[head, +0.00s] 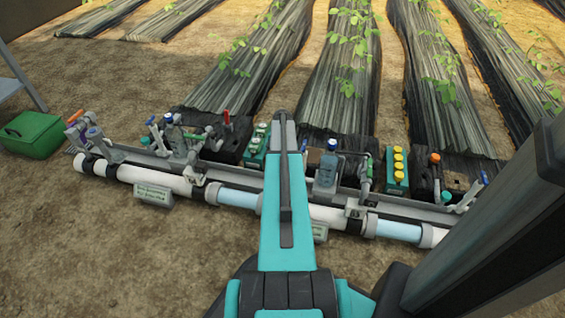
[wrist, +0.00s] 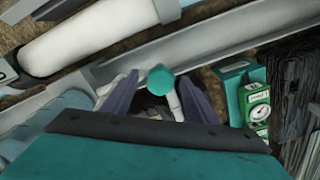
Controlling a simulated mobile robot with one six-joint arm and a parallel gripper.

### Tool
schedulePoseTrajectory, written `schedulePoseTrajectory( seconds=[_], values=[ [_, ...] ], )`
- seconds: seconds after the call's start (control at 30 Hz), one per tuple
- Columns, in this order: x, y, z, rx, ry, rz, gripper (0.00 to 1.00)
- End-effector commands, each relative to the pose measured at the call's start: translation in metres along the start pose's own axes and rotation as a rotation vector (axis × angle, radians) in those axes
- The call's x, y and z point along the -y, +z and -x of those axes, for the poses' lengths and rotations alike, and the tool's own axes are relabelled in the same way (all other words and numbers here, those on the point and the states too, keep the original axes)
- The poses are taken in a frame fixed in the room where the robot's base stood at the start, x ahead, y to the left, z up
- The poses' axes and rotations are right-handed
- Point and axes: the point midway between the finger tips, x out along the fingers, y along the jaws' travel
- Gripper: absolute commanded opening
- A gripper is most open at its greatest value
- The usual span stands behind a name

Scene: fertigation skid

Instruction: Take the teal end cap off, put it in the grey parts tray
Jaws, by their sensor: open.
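The teal end cap (wrist: 160,80) is round and sits on the end of a short white pipe stub (wrist: 174,105) in the wrist view. My gripper (wrist: 157,88) is open, with one dark finger on each side of the cap. A gap shows between each finger and the cap, so nothing is held. In the head view my own arm hides the cap and the fingers. I cannot make out the grey parts tray with certainty in either view.
A long grey channel (wrist: 230,40) and a white pipe (wrist: 85,38) run close beyond the fingers. A teal box with a gauge (wrist: 258,115) stands close on the right. Bottles, valves and a box with yellow caps (head: 397,170) line the skid. A green box (head: 32,135) stands far left.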

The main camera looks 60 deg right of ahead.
Motion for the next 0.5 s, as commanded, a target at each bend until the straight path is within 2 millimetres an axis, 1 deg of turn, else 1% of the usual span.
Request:
schedulePoseTrajectory(
  seconds=[0.3,0.5],
  values=[
    [0.001,0.0,-0.017,0.0,0.0,0.0,0.53],
    [0.0,0.0,-0.02,0.0,0.0,0.0,0.53]
  ],
)
